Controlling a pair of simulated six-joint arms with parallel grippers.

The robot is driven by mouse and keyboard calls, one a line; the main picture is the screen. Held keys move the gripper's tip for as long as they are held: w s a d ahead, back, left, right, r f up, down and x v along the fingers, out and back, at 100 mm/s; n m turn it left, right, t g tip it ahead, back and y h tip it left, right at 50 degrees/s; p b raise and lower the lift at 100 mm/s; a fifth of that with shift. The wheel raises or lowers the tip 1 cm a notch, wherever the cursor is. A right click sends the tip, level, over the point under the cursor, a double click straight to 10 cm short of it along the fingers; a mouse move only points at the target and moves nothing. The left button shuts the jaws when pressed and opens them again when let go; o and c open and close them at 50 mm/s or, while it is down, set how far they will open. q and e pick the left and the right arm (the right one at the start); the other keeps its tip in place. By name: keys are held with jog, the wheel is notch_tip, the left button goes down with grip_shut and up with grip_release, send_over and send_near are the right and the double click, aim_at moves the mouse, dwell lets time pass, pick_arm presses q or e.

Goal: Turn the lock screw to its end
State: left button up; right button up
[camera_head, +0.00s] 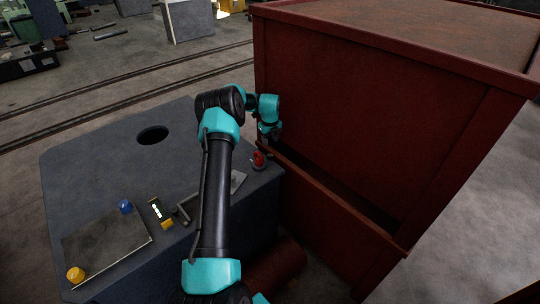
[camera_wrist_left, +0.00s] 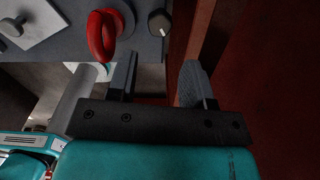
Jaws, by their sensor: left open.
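I cannot tell for certain which part is the lock screw. A red loop-shaped handle (camera_head: 259,159) stands at the right end of the grey block, and shows in the left wrist view (camera_wrist_left: 104,36). A dark round knob with a pale mark (camera_wrist_left: 160,22) is right of it in the left wrist view. My left gripper (camera_wrist_left: 158,80) is open, with nothing between its fingers. My right gripper is not in view.
The grey block (camera_head: 85,178) carries a metal plate (camera_head: 105,245) with a blue knob (camera_head: 125,207) and a yellow knob (camera_head: 76,274), and has a round hole (camera_head: 153,134). A large red cabinet (camera_head: 370,110) stands close to the right of my left gripper.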

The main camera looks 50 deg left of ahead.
aim_at(270, 155)
pick_arm(q)
notch_tip(270, 155, down, 9)
jog(key=shift+f, duration=0.2)
jog(key=shift+c, duration=0.4)
jog(key=c, duration=0.6)
jog(key=shift+o, duration=0.2)
jog(key=shift+n, duration=3.1)
